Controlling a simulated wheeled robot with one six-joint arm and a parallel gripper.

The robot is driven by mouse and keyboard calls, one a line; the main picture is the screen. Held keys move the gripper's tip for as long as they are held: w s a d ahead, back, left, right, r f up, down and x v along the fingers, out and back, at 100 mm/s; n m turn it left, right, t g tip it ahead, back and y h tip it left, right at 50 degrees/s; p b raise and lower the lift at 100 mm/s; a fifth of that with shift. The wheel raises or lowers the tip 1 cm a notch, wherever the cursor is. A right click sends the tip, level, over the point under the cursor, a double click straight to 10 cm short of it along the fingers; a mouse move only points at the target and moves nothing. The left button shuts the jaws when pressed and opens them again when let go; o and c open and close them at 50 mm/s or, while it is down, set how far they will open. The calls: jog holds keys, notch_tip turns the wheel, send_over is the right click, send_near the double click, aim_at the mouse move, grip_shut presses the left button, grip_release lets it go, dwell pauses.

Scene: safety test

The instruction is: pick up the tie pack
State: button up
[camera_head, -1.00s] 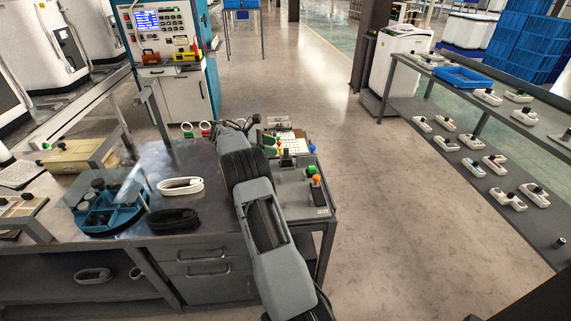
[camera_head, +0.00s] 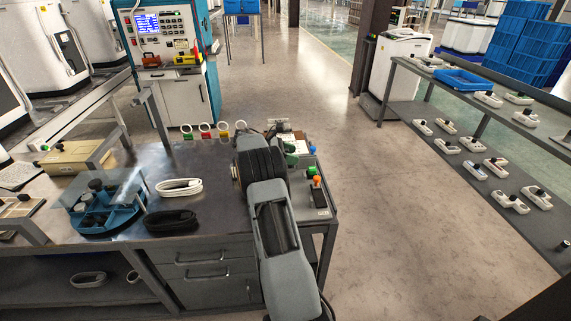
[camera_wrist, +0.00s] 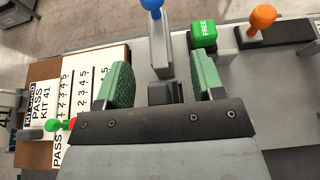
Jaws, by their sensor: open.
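No pack in view is clearly marked as the tie pack. A white looped bundle (camera_head: 179,187) and a black looped bundle (camera_head: 171,220) lie on the grey worktable (camera_head: 215,205), left of my arm; either could be it, but I cannot tell. My gripper (camera_wrist: 163,70) is open, its two green pads apart, over the right end of the bench. Between and beyond the pads is a blue-knobbed lever (camera_wrist: 158,40) with a dark block (camera_wrist: 164,92) at its base. My arm hides part of the bench in the head view.
A green FREE block (camera_wrist: 203,36) and an orange-knobbed lever (camera_wrist: 262,22) stand close to the right pad. A PASS KIT 41 card (camera_wrist: 80,95) lies left. A blue holder (camera_head: 105,212) with a clear plate stands at the table's left. The floor to the right is clear.

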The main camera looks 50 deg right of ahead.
jog(key=c, duration=1)
jog(key=shift+r, duration=0.1)
